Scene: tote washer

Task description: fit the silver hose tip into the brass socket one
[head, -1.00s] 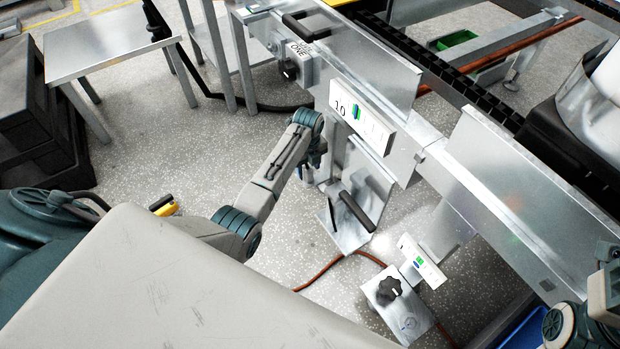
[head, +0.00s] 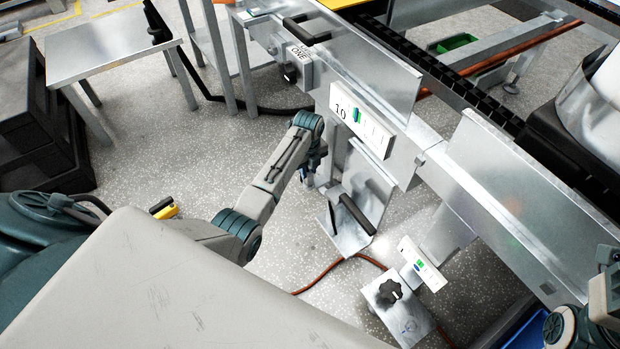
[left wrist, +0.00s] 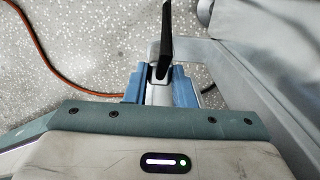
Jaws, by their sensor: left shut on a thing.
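My left gripper (head: 308,174) is low beside the machine's front, largely hidden by my own arm in the head view. In the left wrist view its blue fingers (left wrist: 160,88) are shut around a small silver piece (left wrist: 157,94). A dark tapered bar (left wrist: 167,40) runs up the picture from the fingers. I cannot tell whether this silver piece is the hose tip. I cannot make out a brass socket. A small grey box (head: 303,70) marked "ONE" with a black knob is on the machine. Part of my right arm shows at the lower right edge; its gripper is out of view.
A metal bracket with a black handle (head: 356,214) stands just right of my left gripper. A knob box (head: 395,308) is lower right. A reddish hose (head: 322,272) lies on the floor.

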